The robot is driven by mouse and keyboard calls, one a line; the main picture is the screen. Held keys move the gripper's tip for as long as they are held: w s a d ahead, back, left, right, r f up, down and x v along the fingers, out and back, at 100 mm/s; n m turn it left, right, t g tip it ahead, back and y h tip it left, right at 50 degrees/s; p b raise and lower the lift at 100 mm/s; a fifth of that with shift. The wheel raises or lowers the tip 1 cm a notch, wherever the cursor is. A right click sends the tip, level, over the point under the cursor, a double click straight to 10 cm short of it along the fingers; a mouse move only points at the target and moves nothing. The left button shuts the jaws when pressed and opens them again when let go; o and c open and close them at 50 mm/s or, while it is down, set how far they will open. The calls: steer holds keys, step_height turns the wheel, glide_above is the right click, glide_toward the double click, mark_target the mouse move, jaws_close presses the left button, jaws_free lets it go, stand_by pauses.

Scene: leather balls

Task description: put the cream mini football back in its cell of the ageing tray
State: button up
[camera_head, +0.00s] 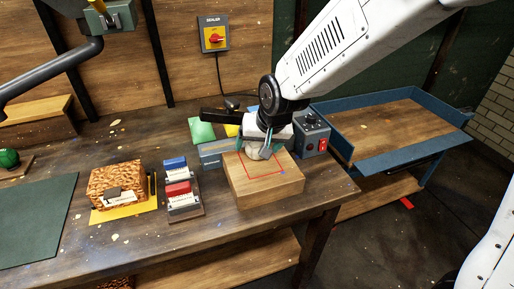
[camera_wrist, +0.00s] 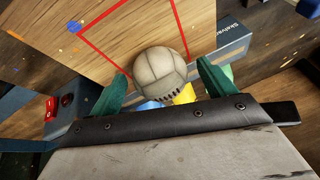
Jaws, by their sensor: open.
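The cream mini football (camera_wrist: 160,72) has stitched panels and dark lacing. It appears to rest on a wooden block (camera_head: 265,188), at the side of a red outline on its top; it also shows in the head view (camera_head: 254,153). My gripper (camera_head: 256,148) is open and points down over it. In the wrist view the two green fingers (camera_wrist: 162,68) stand on either side of the ball, with a gap visible. A blue-grey box (camera_head: 211,153) with lettering, possibly the ageing tray, is behind the block, partly hidden by my gripper. Its cells cannot be made out.
A grey control box (camera_head: 312,134) with a red switch stands close right of my gripper. Left of the block are a card rack (camera_head: 182,196) and a patterned box (camera_head: 118,183). A green mat (camera_head: 38,222) lies at far left. A blue-sided table (camera_head: 395,122) is at right.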

steer(key=c, duration=1.2)
steer(key=shift+o, duration=0.2)
steer(key=shift+r, duration=0.15)
